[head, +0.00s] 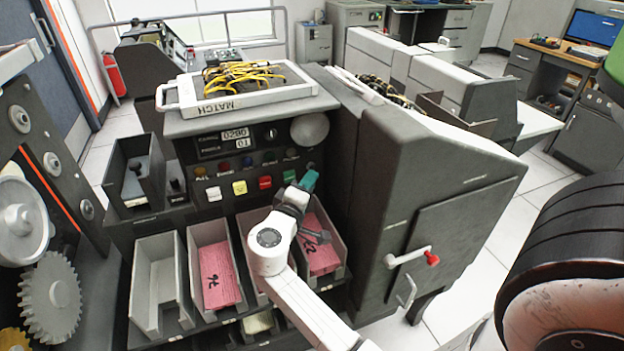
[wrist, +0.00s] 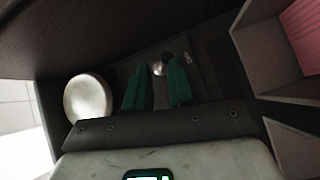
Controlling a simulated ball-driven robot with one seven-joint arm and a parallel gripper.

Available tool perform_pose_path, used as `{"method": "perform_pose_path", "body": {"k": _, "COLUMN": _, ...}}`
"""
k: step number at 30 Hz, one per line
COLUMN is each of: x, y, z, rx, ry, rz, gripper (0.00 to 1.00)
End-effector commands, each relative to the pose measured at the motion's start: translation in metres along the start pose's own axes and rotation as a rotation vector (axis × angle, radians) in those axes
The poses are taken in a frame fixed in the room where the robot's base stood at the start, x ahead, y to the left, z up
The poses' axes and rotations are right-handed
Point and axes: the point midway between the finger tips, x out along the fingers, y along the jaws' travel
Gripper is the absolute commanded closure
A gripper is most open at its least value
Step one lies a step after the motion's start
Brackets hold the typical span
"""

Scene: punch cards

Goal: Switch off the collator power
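The collator (head: 205,150) is a dark grey cabinet with a control panel of counters, small lamps and coloured buttons. My gripper (head: 309,180), with teal fingers, is at the lower right of this panel and hides part of it. In the wrist view my gripper (wrist: 156,82) has its fingers apart. A small silver switch-like part (wrist: 158,69) shows between the fingertips, near a small pale label. I cannot tell whether the fingers touch it or which way it is set. No power lettering is readable.
A large pale dome (head: 310,129) sits above my gripper on the panel; it also shows in the wrist view (wrist: 88,98). Open card bins (head: 158,290) stand below, some holding pink cards (head: 219,276). A side door with a red-tipped handle (head: 431,258) is at right.

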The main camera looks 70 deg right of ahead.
Motion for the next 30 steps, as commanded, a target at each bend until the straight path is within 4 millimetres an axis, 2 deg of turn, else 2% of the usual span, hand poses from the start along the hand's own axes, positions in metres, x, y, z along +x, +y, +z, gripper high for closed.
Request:
{"method": "perform_pose_path", "body": {"k": 6, "x": -0.044, "y": -0.002, "z": -0.001, "rx": 0.000, "ry": 0.004, "rz": -0.002, "gripper": 0.77}}
{"method": "perform_pose_path", "body": {"k": 12, "x": -0.072, "y": -0.001, "z": 0.000, "rx": -0.001, "ry": 0.002, "rz": -0.002, "gripper": 0.77}}
{"method": "perform_pose_path", "body": {"k": 18, "x": -0.082, "y": -0.001, "z": 0.001, "rx": -0.001, "ry": -0.001, "rz": -0.001, "gripper": 0.77}}
{"method": "perform_pose_path", "body": {"k": 30, "x": -0.082, "y": -0.001, "z": 0.000, "rx": -0.001, "ry": 0.000, "rz": -0.001, "gripper": 0.77}}
